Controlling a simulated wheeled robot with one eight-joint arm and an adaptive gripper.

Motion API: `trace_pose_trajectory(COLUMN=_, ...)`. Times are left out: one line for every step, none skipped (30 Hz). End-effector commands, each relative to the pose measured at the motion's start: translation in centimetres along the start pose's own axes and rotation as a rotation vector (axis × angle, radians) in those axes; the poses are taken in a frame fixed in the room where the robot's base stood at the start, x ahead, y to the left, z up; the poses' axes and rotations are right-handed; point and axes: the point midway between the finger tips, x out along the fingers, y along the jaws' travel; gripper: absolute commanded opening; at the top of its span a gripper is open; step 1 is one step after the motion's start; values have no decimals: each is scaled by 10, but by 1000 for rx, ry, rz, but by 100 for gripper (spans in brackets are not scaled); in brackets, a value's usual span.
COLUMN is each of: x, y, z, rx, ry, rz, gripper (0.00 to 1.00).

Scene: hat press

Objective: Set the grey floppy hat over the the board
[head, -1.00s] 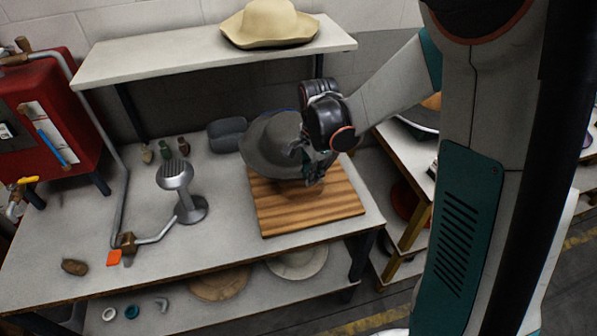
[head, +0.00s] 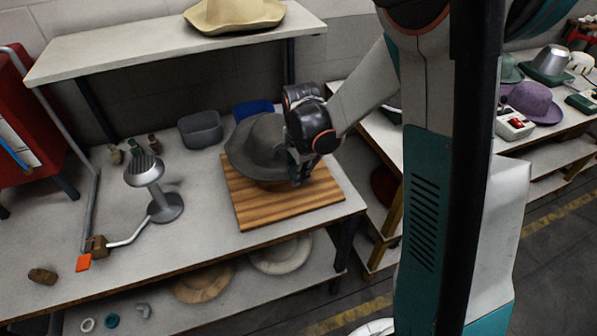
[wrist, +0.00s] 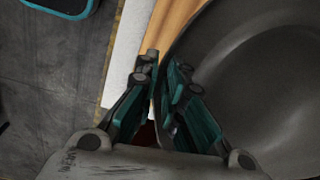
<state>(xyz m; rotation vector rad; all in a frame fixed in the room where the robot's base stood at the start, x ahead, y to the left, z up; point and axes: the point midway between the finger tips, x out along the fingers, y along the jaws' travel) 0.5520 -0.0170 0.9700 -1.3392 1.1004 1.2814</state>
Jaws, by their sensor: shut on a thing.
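The grey floppy hat (head: 259,147) is over the striped wooden board (head: 246,213) in the head view, tilted, with its crown up. My gripper (head: 302,178) is at the hat's right side and is shut on its brim. In the wrist view the hat (wrist: 262,85) fills the right side, and the closed fingers (wrist: 160,88) pinch its edge. A strip of the board (wrist: 172,28) shows beside the brim. I cannot tell whether the hat touches the board. My wrist hides part of the hat's right side.
A metal steamer stand (head: 148,174) is left of the board. A grey bin (head: 201,130) and a blue item (head: 254,109) are behind it. A tan hat (head: 234,14) lies on the upper shelf. Another table with a purple hat (head: 534,102) stands at right.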

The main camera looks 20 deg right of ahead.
Motion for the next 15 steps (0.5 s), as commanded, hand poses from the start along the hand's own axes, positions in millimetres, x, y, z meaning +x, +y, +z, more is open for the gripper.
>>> trace_pose_trajectory(x=6, y=0, z=0, rx=0, ry=0, rz=0, gripper=0)
trace_pose_trajectory(x=8, y=0, z=0, rx=0, ry=0, rz=0, gripper=0)
trace_pose_trajectory(x=11, y=0, z=0, rx=0, ry=0, rz=0, gripper=0)
trace_pose_trajectory(x=13, y=0, z=0, rx=0, ry=0, rz=0, gripper=0)
trace_pose_trajectory(x=15, y=0, z=0, rx=0, ry=0, rz=0, gripper=0)
trace_pose_trajectory(x=19, y=1, z=0, rx=0, ry=0, rz=0, gripper=0)
trace_pose_trajectory(x=21, y=1, z=0, rx=0, ry=0, rz=0, gripper=0)
trace_pose_trajectory(x=23, y=1, z=0, rx=0, ry=0, rz=0, gripper=0)
trace_pose_trajectory(x=26, y=1, z=0, rx=0, ry=0, rz=0, gripper=0)
trace_pose_trajectory(x=28, y=1, z=0, rx=0, ry=0, rz=0, gripper=0)
trace_pose_trajectory(x=30, y=1, z=0, rx=0, ry=0, rz=0, gripper=0)
trace_pose_trajectory(x=33, y=1, z=0, rx=0, ry=0, rz=0, gripper=0)
trace_pose_trajectory(x=35, y=1, z=0, rx=0, ry=0, rz=0, gripper=0)
trace_pose_trajectory(x=38, y=1, z=0, rx=0, ry=0, rz=0, gripper=0)
trace_pose_trajectory(x=40, y=2, z=0, rx=0, ry=0, rz=0, gripper=0)
